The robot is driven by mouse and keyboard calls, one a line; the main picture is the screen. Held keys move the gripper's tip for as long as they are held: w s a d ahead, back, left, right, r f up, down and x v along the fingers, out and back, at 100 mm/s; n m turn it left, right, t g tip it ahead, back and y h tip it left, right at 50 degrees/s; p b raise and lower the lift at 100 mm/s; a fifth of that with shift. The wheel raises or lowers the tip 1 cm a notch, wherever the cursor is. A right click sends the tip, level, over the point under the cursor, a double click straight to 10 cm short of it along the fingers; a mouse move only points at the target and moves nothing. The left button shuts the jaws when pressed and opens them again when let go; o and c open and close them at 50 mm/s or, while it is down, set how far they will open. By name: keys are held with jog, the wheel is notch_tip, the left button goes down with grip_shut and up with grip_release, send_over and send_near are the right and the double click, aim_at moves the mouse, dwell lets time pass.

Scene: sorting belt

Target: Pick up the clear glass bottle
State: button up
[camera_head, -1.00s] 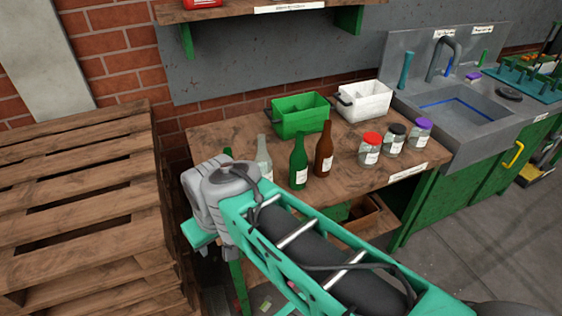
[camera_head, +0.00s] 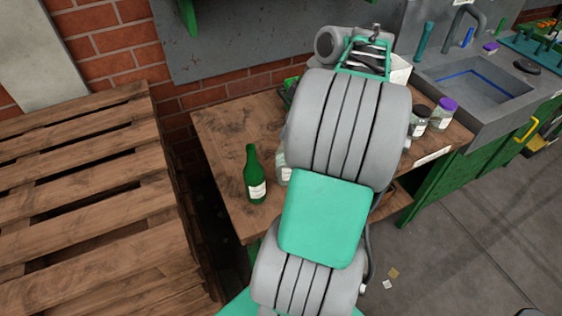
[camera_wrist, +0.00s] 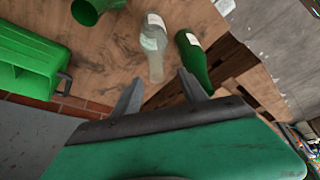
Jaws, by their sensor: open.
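The clear glass bottle (camera_wrist: 153,45) stands on the wooden table in the wrist view, with a white label. In the head view only a sliver of it (camera_head: 283,172) shows; my arm hides the rest. A green bottle (camera_wrist: 193,60) stands close beside it, also seen in the head view (camera_head: 255,178). My gripper (camera_wrist: 160,88) is open and empty; its two fingers point toward the clear bottle's lower end in the picture, and I cannot tell the gap. The head view does not show the fingers.
Another green bottle (camera_wrist: 90,8) and a green bin (camera_wrist: 30,68) are left of the clear bottle in the wrist view. In the head view, jars with dark and purple lids (camera_head: 443,114) stand right of my arm. The table's left part (camera_head: 225,130) is bare. Wooden pallets (camera_head: 90,190) are stacked left.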

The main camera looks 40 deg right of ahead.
jog(key=x, duration=0.6)
jog(key=shift+d+f, duration=0.2)
jog(key=shift+f, duration=0.05)
jog(key=shift+c, duration=0.3)
grip_shut()
jog(key=shift+w, duration=0.1)
dwell(0.6)
